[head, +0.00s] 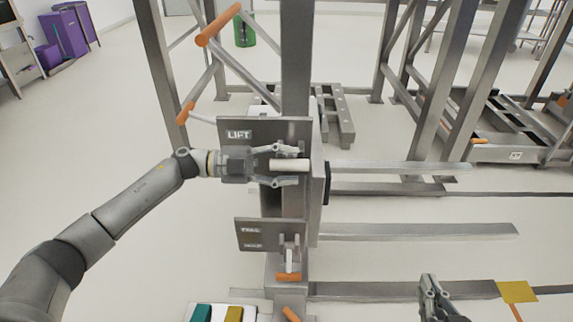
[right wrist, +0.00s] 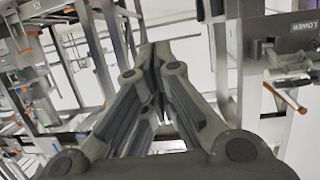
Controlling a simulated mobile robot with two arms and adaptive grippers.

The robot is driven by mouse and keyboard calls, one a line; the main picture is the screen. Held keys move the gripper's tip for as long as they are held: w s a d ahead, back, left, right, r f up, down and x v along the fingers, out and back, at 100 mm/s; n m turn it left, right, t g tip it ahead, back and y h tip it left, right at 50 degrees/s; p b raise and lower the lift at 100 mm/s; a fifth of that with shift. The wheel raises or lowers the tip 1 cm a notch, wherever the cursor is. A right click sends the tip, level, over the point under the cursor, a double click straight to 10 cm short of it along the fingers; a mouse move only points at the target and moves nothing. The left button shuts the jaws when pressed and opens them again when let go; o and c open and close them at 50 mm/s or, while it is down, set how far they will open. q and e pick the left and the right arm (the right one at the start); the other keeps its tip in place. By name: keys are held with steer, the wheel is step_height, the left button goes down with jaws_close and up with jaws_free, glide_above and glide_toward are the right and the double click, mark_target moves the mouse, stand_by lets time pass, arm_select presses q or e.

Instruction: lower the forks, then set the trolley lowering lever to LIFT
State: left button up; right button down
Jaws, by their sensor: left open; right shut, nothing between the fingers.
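In the head view, a grey upper plate (head: 265,127) marked LIFT is on the upright column. A pale, roughly horizontal handle (head: 290,165) sits just below the label. My left gripper (head: 297,166) is open, with one finger above and one below this handle. A lower plate (head: 262,235) with small unreadable labels carries a lever with an orange grip (head: 289,277) hanging down. The forks (head: 420,231) are long grey bars extending right from the column. My right gripper (head: 432,284) is shut and empty at the lower right; it fills the right wrist view (right wrist: 153,55).
A steel frame (head: 460,85) with orange-gripped bars stands behind. A green bin (head: 244,30) and purple boxes (head: 65,35) are farther back. Open floor lies at left.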

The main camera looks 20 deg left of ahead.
arm_select(q)
jaws_close()
